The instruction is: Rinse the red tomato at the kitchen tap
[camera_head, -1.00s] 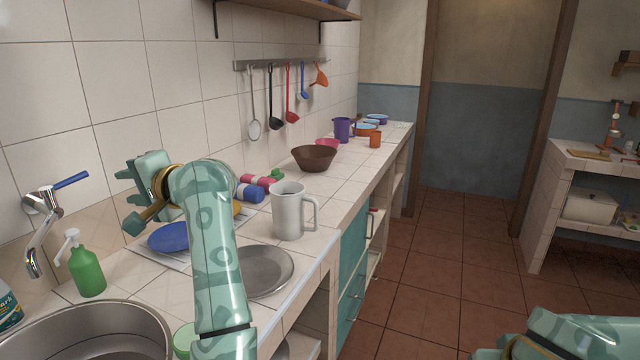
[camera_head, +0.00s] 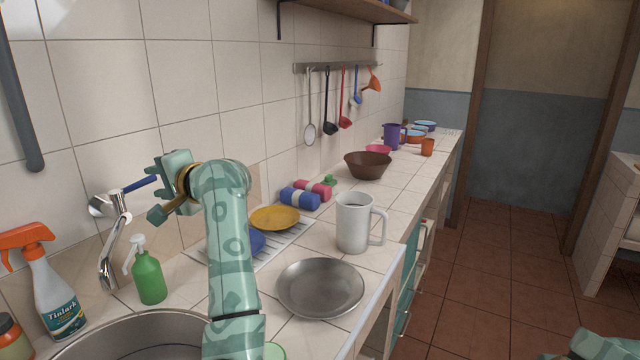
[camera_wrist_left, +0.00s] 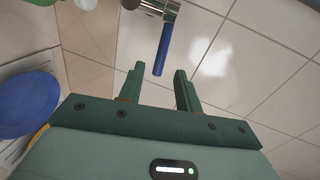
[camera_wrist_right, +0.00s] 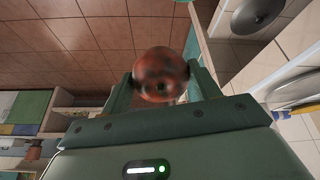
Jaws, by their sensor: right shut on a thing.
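The kitchen tap (camera_head: 112,240) is chrome, on the tiled wall above the steel sink (camera_head: 80,345), with a blue lever (camera_head: 139,184) pointing right. My left gripper (camera_head: 158,190) is open at the lever's free end. In the left wrist view the blue lever (camera_wrist_left: 163,50) shows between the spread fingers, with clear gaps on both sides. The red tomato (camera_wrist_right: 160,75), mottled with dark patches, is held between the fingers of my right gripper (camera_wrist_right: 160,82). The tomato is not seen in the head view, where only a bit of my right arm shows at the lower right.
A green soap bottle (camera_head: 148,277) and a spray bottle (camera_head: 52,290) stand behind the sink. A grey metal plate (camera_head: 320,288) and a white mug (camera_head: 355,222) stand right of my left arm. Yellow (camera_head: 274,217) and blue plates lie on a rack. My left forearm hides part of the sink.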

